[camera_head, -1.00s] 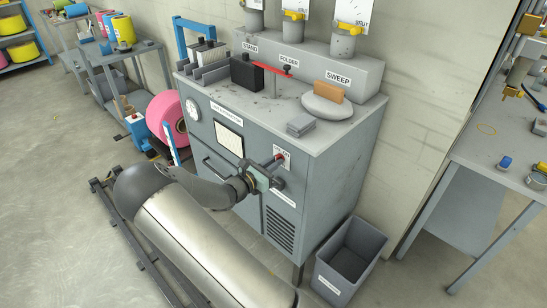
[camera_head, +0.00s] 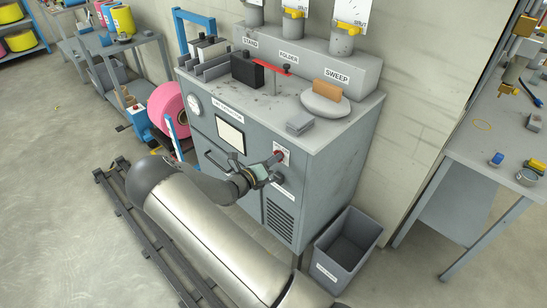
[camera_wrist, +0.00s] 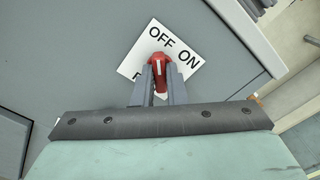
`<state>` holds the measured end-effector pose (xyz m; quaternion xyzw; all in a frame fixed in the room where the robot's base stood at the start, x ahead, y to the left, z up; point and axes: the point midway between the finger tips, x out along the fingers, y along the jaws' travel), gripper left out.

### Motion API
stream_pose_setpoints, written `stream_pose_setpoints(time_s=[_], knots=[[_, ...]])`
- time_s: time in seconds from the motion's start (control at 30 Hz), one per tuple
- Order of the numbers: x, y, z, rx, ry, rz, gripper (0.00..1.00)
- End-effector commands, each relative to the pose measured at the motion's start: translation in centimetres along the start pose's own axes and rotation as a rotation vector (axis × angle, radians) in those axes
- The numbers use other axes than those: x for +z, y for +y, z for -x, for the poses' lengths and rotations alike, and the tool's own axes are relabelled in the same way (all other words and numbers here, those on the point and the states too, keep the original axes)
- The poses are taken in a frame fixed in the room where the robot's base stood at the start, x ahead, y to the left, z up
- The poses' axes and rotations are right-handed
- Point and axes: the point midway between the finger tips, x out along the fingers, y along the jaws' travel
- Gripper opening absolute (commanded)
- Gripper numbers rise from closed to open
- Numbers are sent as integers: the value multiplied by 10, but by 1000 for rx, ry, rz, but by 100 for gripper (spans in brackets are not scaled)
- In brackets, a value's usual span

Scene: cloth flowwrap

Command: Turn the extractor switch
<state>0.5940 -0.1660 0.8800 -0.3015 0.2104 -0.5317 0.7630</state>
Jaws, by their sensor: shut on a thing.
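The extractor switch is a small red knob (camera_wrist: 161,66) with a white stripe, on a white plate (camera_wrist: 133,66) marked OFF and ON. My gripper (camera_wrist: 160,83) is shut on the knob, one finger on each side. The stripe runs roughly upward in the wrist view, toward OFF rather than ON. Part of the plate's lettering is hidden behind the fingers. In the head view, my gripper (camera_head: 272,165) reaches the plate (camera_head: 283,152) on the front of the grey extractor cabinet (camera_head: 330,185).
A grey bin (camera_head: 348,242) stands on the floor right of the cabinet. A workbench (camera_head: 490,170) is farther right. A pink roll (camera_head: 166,108) stands left of the cabinet. A black block (camera_head: 246,69) and a pad with a brown block (camera_head: 326,91) sit on top.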

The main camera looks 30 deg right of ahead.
Motion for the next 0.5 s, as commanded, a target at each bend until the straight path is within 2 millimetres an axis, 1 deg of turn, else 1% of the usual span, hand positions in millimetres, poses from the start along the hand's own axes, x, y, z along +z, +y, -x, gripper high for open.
stream_pose_setpoints(time_s=[0.2,0.5], knots=[[0,0,0,-1,-1,42,0],[0,0,0,-1,-1,50,0]])
